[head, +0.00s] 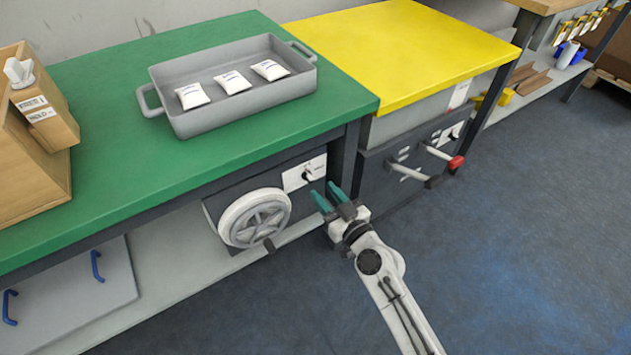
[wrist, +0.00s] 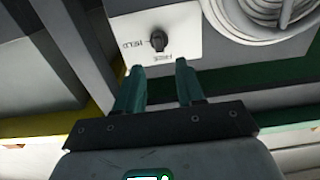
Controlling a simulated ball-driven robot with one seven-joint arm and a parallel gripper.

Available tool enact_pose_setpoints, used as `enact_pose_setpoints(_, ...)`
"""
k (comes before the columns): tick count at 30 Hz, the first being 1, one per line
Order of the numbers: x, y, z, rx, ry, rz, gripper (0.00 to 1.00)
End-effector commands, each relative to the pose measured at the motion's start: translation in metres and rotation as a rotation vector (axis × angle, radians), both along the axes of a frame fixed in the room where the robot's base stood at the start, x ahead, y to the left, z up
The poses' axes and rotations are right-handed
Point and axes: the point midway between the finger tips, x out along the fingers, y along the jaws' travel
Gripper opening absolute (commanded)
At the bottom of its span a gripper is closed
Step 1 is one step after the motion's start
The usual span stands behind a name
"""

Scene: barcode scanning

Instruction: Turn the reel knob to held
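The reel knob (head: 307,176) is a small black knob on a white label plate (head: 292,178) under the green table, right of the reel wheel. In the wrist view the knob (wrist: 158,40) and its plate (wrist: 185,28) appear upside down. HELD is printed left of the knob and FREE below it, nearer my fingers. Which mark the knob points to is too small to tell surely. My gripper (head: 322,188) has two teal fingers, spread apart and empty, just in front of the plate. In the wrist view the gripper (wrist: 158,68) straddles a line toward the knob, apart from it.
Levers with a red end (head: 455,162) and a dark end (head: 432,182) jut out right. A grey tray (head: 215,115) sits above. The floor at right is clear.

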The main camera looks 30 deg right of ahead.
Motion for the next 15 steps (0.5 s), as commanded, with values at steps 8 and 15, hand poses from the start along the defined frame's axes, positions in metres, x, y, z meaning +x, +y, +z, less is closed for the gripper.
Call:
enact_pose_setpoints(8, 0.04, 0.001, 0.0, 0.0, 0.0, 0.002, 0.38)
enact_pose_setpoints(15, 0.049, 0.001, -0.001, 0.0, 0.001, 0.002, 0.38)
